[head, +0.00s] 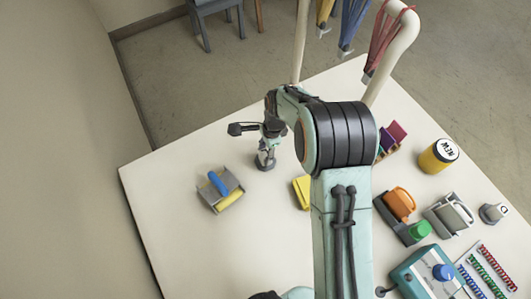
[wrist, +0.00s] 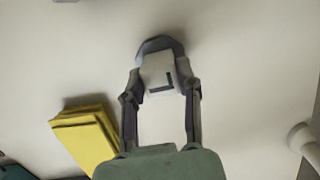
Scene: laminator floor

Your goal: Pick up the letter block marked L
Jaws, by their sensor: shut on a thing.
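The letter block marked L (wrist: 157,76) is white with a dark L on its face and a grey rounded part behind it. In the wrist view my gripper (wrist: 160,92) has one finger on each side of the block and is shut on it. In the head view my gripper (head: 268,149) points down at the table's far part, with the block's grey base (head: 265,161) just below it. I cannot tell whether the base touches the table. The letter does not show in the head view.
A yellow pad (wrist: 88,137) lies close by. At right are a yellow tin (head: 438,157), another letter block (head: 493,213) and a teal machine (head: 427,275). White posts (head: 391,50) rise at the back. The left-front table is clear.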

